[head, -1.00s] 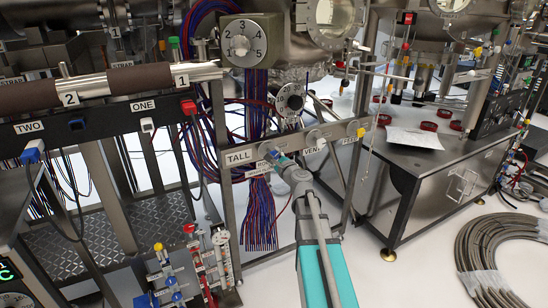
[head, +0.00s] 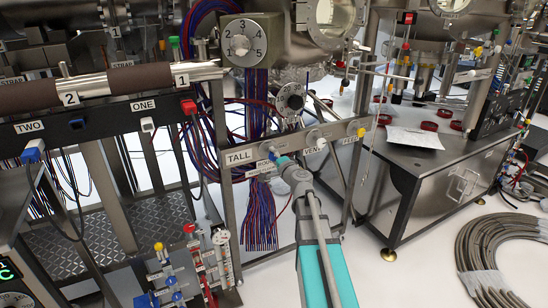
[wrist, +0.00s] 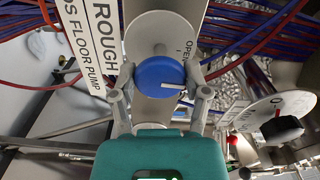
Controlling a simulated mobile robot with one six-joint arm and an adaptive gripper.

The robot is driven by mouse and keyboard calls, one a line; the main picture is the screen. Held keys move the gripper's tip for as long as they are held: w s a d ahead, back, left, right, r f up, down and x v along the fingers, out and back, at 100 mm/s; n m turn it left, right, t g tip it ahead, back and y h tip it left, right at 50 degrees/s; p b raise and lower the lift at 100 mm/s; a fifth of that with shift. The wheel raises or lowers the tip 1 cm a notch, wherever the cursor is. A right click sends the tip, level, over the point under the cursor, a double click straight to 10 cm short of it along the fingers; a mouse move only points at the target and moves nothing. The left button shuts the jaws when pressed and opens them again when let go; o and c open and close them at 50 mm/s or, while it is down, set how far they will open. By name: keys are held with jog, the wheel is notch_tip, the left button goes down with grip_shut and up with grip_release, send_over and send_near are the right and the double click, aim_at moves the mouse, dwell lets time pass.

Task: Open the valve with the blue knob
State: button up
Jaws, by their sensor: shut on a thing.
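The blue knob (wrist: 160,77) is round, with a white pointer line aimed to the right and slightly down. It sits on a grey round dial plate (wrist: 163,38) marked OPEN at the upper right, beside a label reading ROUGH (wrist: 106,35). My gripper (wrist: 159,88) has one finger on each side of the knob and is shut on it. In the head view my gripper (head: 277,160) reaches the front rail of the frame, between the TALL and VENT labels. The knob is mostly hidden there by my gripper.
A second dial with a black knob (wrist: 282,129) is at the right in the wrist view. Bundled red and blue cables (head: 259,212) hang behind the rail. A steel cabinet (head: 450,190) stands at right, with coiled hose (head: 485,250) on the floor.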

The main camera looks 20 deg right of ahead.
jog(key=shift+n, duration=0.5)
jog(key=o, duration=1.1)
jog(key=shift+o, duration=0.2)
jog(key=s, duration=1.2)
jog(key=shift+d, duration=0.15)
